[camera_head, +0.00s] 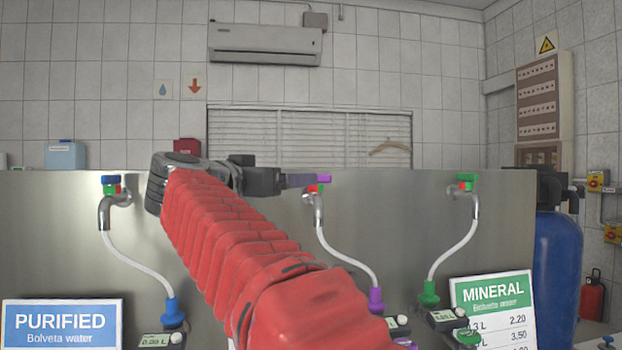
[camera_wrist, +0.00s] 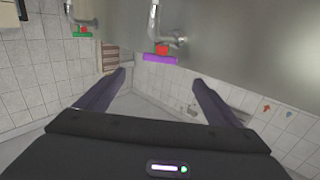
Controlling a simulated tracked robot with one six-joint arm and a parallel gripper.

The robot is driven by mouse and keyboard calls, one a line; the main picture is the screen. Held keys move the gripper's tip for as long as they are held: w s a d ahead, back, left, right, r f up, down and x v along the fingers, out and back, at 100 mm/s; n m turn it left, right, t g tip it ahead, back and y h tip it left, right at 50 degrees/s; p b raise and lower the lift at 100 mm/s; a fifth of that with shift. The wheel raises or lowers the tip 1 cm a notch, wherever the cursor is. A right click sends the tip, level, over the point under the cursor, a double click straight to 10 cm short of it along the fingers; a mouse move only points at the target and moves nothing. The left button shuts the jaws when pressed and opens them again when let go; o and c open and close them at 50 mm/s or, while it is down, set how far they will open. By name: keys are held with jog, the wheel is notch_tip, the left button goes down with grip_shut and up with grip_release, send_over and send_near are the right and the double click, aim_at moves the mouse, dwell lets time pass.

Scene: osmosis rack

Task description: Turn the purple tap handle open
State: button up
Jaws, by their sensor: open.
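The purple tap handle (camera_head: 324,179) sits on top of the middle chrome tap, at the upper edge of the steel panel. In the wrist view the purple handle (camera_wrist: 160,57) lies beyond the fingertips, roughly midway between them, with a red part against the tap body. My gripper (camera_head: 300,180) reaches in from the left, its fingers pointing at the handle. In the wrist view its two fingers (camera_wrist: 158,76) are spread wide with nothing between them. In the head view the fingertips overlap or nearly meet the handle, so contact cannot be told there.
A blue-handled tap (camera_head: 111,185) stands to the left and a green-handled tap (camera_head: 466,181) to the right on the steel panel (camera_head: 400,215). A PURIFIED sign (camera_head: 62,323) and a MINERAL sign (camera_head: 492,308) stand in front. A blue tank (camera_head: 556,265) is at the right.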

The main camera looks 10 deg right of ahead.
jog(key=x, duration=1.2)
jog(key=shift+w+d, duration=0.3)
jog(key=shift+c, duration=0.2)
jog(key=c, duration=1)
jog(key=shift+w+a+r+m+g+h, duration=0.15)
jog(key=shift+a+m+g+h, duration=0.05)
jog(key=shift+m+g+h, duration=0.45)
jog(key=shift+h, duration=0.35)
jog(key=o, duration=1)
jog(key=shift+o, duration=0.2)
